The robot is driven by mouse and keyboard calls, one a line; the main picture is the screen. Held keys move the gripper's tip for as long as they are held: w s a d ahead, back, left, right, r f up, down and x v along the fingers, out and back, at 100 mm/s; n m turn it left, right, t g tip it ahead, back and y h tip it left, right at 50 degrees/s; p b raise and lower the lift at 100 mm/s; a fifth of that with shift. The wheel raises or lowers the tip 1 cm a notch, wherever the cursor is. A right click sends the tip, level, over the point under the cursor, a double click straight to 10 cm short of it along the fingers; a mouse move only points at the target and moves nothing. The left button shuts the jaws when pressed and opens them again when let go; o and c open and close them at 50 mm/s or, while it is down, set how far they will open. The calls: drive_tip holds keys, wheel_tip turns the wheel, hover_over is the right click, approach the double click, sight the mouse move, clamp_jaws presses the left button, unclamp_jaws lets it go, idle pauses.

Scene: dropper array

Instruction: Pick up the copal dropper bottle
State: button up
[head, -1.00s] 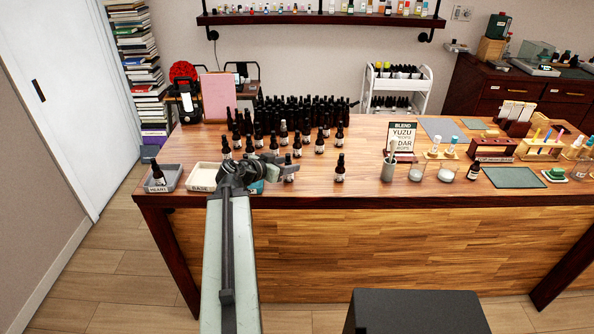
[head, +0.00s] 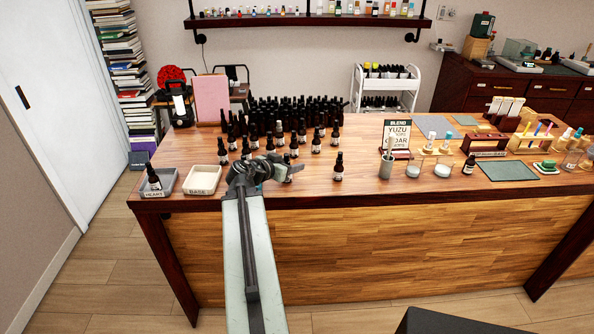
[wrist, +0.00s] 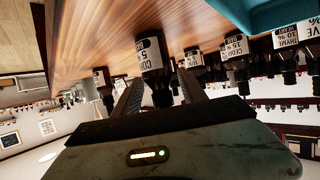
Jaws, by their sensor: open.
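My gripper (head: 284,172) is low over the front left of the table. In the wrist view, which shows the scene upside down, its two fingers (wrist: 158,84) are apart. A dark dropper bottle with a white label (wrist: 150,55) stands between or just beyond them; I cannot tell which. In the head view a bottle (head: 288,163) shows at the gripper, partly hidden by it. The label is too small and blurred to read surely, so I cannot confirm which bottle is copal. Another similar bottle (head: 338,168) stands alone to the right.
Several labelled bottles stand close behind the gripper, with a dense bottle cluster (head: 295,108) farther back. The HEART tray (head: 170,184), holding a bottle, and the BASE tray (head: 203,190) lie left. A blend sign (head: 397,133) and grey cup (head: 386,168) stand right. Table space around the lone bottle is clear.

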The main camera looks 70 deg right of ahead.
drive_tip(key=shift+s+d+f, duration=0.2)
drive_tip(key=shift+d+f, duration=0.15)
drive_tip(key=shift+d, duration=0.2)
drive_tip(key=shift+w+a, duration=0.1)
drive_tip(key=shift+w, duration=0.25)
clamp_jaws()
wheel_tip(320, 180, up, 10)
drive_tip(key=p, duration=1)
